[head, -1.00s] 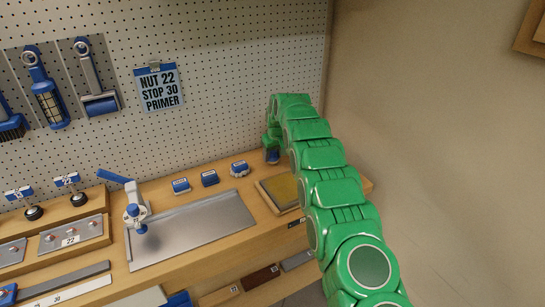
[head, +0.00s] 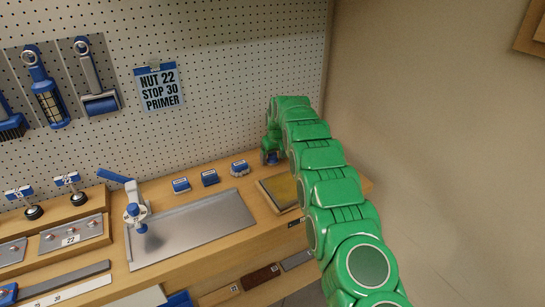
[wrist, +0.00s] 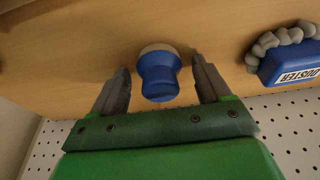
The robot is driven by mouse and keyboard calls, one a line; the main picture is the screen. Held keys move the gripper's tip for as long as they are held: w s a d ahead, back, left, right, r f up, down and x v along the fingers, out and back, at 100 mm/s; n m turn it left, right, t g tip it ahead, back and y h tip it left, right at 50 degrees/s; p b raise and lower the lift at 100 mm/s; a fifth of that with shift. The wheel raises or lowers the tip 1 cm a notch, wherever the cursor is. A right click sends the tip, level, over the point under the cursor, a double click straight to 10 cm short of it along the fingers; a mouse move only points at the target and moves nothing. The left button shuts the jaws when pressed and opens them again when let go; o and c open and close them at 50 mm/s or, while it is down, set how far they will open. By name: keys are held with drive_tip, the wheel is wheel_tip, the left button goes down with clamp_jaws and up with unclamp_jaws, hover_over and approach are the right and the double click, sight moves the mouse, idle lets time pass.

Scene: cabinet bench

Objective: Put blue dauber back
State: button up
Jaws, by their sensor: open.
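The blue dauber (wrist: 160,78), a blue knob with a pale grey-beige base, shows in the wrist view between the two dark fingers of my gripper (wrist: 160,66). The fingers are apart, with a gap on each side of the dauber. Its base is against the wooden bench top. In the head view my gripper (head: 271,150) is at the back right of the bench by the pegboard, partly hidden by my green arm. A small dark blue patch there is too small to tell clearly.
A blue duster block (wrist: 291,66) with grey lumps lies to the right in the wrist view. A framed yellowish pad (head: 281,191) lies by my arm. A metal tray (head: 190,230) is left of it. The wall sign (head: 158,86) reads "NUT 22 STOP 30 PRIMER".

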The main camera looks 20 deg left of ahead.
drive_tip(key=shift+r, duration=0.1)
drive_tip(key=v, duration=1.2)
drive_tip(key=s+d+r+m+h, duration=0.1)
drive_tip(key=s+d+r, duration=0.35)
drive_tip(key=d, duration=0.25)
drive_tip(key=s+d+r+m+g, duration=0.1)
drive_tip(key=s+d+r, duration=0.2)
drive_tip(key=s+d, duration=0.3)
drive_tip(key=s+d+r+m+h, duration=0.15)
drive_tip(key=s+d+r, duration=0.25)
drive_tip(key=d, duration=0.4)
drive_tip(key=s+d+r+m+g, duration=0.1)
drive_tip(key=s+d, duration=0.4)
drive_tip(key=s, duration=0.3)
drive_tip(key=s+d+m, duration=0.1)
drive_tip(key=s+d, duration=0.4)
drive_tip(key=s, duration=0.4)
drive_tip(key=s+d+r+m+g, duration=0.1)
drive_tip(key=s+d+m, duration=0.1)
drive_tip(key=s+d, duration=0.45)
drive_tip(key=s+d+f, duration=0.1)
drive_tip(key=s+f, duration=0.1)
drive_tip(key=s, duration=0.9)
drive_tip(key=s+d+f+m+g, duration=0.1)
drive_tip(key=s+f, duration=0.2)
drive_tip(key=s, duration=0.8)
drive_tip(key=shift+s+d, duration=0.25)
drive_tip(key=shift+d, duration=0.15)
drive_tip(key=shift+m, duration=0.25)
